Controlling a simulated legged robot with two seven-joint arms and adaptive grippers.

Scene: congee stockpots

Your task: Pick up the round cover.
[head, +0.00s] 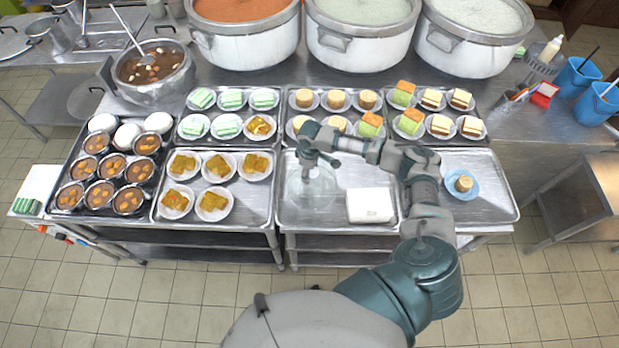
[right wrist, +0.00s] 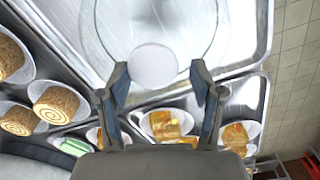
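The round cover (head: 308,197) is a clear, see-through dome on the metal tray in the middle of the counter. It also shows in the right wrist view (right wrist: 110,25) as a clear circle with a pale round knob (right wrist: 154,66). My right gripper (head: 308,165) is above the cover. In the right wrist view my right gripper (right wrist: 160,75) is open, with one finger on each side of the knob. A gap shows at the right finger; contact at the left finger is unclear. My left gripper is not in view.
A white box (head: 369,205) lies right of the cover on the same tray. Plates of yellow pastries (head: 213,201) stand to the left, and plates of cakes (head: 337,99) behind. A blue plate (head: 460,184) with a cake is at right. Large pots (head: 362,42) line the back.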

